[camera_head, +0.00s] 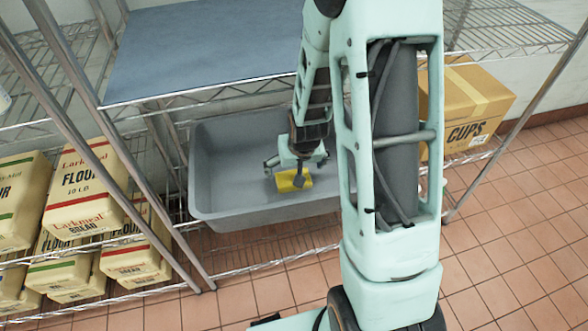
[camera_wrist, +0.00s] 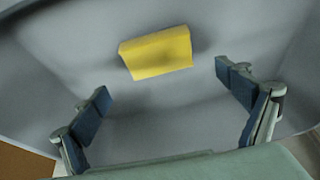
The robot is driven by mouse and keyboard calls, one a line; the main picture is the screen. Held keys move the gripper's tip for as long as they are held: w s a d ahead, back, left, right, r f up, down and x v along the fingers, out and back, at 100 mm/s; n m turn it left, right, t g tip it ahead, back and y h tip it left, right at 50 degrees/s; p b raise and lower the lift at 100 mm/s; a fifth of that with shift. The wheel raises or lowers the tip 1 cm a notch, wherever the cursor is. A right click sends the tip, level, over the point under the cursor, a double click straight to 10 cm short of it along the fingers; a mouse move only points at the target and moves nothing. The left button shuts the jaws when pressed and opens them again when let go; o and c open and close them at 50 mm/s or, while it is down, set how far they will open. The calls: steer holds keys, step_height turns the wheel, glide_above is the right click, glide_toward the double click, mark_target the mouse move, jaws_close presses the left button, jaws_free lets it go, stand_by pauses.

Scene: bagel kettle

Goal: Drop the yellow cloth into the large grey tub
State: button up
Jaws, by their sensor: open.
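The yellow cloth (camera_head: 293,180) shows inside the large grey tub (camera_head: 225,212), below my gripper (camera_head: 299,172). In the wrist view the cloth (camera_wrist: 157,53) appears as a small folded block against the grey inside of the tub (camera_wrist: 130,120). It is apart from both fingers. My gripper (camera_wrist: 168,88) is open, its two blue-padded fingers spread wide with nothing between them. I cannot tell whether the cloth is resting on the tub floor or still falling. My arm hides the right part of the tub in the head view.
The tub stands on the lower level of a wire rack, under a shelf with a blue-grey top (camera_head: 200,50). Several flour bags (camera_head: 88,190) fill the rack at left. A cardboard cups box (camera_head: 465,105) stands at right. Metal posts flank the tub.

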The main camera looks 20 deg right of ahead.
steer(key=p+v, duration=0.1)
steer(key=v, duration=0.7)
steer(key=shift+p, duration=0.3)
steer(key=shift+r, duration=0.15)
